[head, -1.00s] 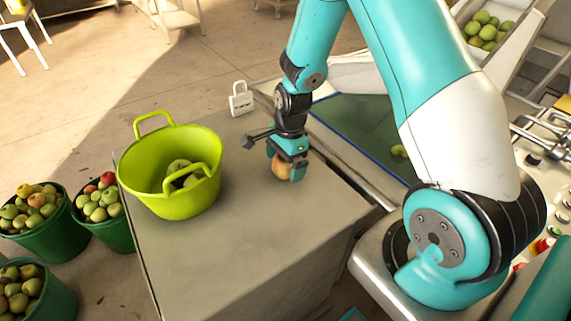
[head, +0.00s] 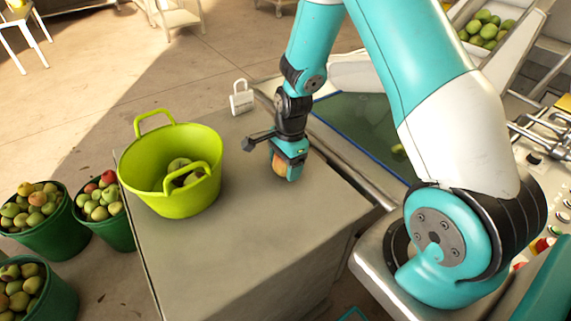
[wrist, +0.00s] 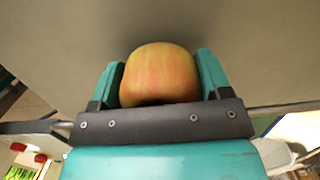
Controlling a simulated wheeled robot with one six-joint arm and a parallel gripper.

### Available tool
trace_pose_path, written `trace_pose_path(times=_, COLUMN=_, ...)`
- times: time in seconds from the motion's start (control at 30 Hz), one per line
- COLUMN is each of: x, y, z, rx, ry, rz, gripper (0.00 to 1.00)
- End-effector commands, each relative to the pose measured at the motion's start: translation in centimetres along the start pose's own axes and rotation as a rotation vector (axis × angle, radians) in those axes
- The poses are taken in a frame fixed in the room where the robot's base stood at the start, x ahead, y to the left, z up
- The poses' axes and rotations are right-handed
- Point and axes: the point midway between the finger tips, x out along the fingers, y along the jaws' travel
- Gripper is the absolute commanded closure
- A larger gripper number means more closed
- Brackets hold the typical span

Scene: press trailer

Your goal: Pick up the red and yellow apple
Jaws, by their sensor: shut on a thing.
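The red and yellow apple (head: 279,165) is between the fingers of my gripper (head: 287,172), over the grey table top. In the wrist view the apple (wrist: 160,74) shows orange-red and yellow streaks, with a teal finger against each side. My gripper (wrist: 160,85) is shut on it. The head view does not clearly show whether the apple touches the table; the fingers hide part of it.
A lime-green tub (head: 150,190) with a few green apples stands on the grey table (head: 240,240), left of my gripper. A white padlock-shaped object (head: 241,99) stands behind. A dark conveyor (head: 365,120) is to the right. Green buckets (head: 120,232) of apples stand at left.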

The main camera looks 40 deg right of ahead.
Motion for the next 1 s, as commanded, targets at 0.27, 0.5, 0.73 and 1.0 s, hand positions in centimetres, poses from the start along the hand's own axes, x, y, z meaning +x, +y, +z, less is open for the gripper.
trace_pose_path(times=0.27, x=-5.0, y=-0.1, z=0.6, rx=0.000, ry=0.001, rz=-0.008, gripper=0.56)
trace_pose_path(times=0.5, x=-12.5, y=-0.1, z=1.5, rx=0.000, ry=0.001, rz=-0.008, gripper=0.56)
trace_pose_path(times=0.73, x=-17.4, y=-0.1, z=2.1, rx=-0.001, ry=0.000, rz=-0.005, gripper=0.56)
trace_pose_path(times=1.0, x=-19.4, y=0.0, z=2.4, rx=0.001, ry=0.000, rz=0.000, gripper=0.56)
